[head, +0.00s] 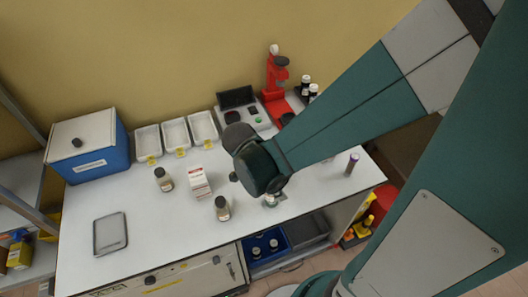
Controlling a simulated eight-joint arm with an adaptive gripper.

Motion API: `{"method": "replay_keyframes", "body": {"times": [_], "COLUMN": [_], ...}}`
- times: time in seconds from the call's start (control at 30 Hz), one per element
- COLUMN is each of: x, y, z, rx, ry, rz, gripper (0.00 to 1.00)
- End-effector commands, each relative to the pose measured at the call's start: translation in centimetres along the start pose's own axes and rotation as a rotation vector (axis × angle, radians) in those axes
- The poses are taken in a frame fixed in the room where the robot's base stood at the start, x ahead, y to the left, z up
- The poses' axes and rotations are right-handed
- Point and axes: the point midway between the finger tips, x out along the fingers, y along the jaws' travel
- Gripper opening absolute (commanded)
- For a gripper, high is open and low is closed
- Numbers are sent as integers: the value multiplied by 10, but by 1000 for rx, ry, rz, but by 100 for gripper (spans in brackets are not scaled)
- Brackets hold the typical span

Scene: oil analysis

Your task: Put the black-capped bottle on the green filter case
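Two small bottles with dark caps stand upright on the white bench in the head view. One bottle (222,211) is near the front middle, and the other bottle (165,182) is further back and left. I cannot tell which one the task means. A flat, rounded grey case (110,236) lies at the front left with nothing on it. No clearly green case shows, and I cannot tell if this is the filter case. My arm reaches in from the upper right over the bench. Its dark joint covers the middle, and I cannot make out my gripper's fingers.
A red-and-white box (199,182) stands between the bottles. A blue box (92,150), white trays (176,134), a grey device (238,98) and a red instrument (275,78) line the back. Dark bottles (305,84) stand back right.

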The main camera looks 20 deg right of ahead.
Motion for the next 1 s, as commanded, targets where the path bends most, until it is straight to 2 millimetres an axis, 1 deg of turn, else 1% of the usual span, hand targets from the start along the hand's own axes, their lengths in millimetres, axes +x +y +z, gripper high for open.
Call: {"method": "replay_keyframes", "body": {"times": [0.03, 0.2, 0.53, 0.7, 0.73, 0.8, 0.83, 1.0], "x": [4, 11, 12, 15, 15, 14, 14, 14], "y": [0, 0, 1, 1, 1, 1, 1, 1], "z": [2, 4, 5, 6, 6, 6, 6, 6], "rx": [0, 0, 0, 0, 0, 0, 0, 0], "ry": [0, 0, 0, 0, 0, 0, 0, 0], "rz": [0, 0, 0, 0, 0, 0, 0, 0], "gripper": [16, 16, 16, 16, 32, 42, 45, 45]}}
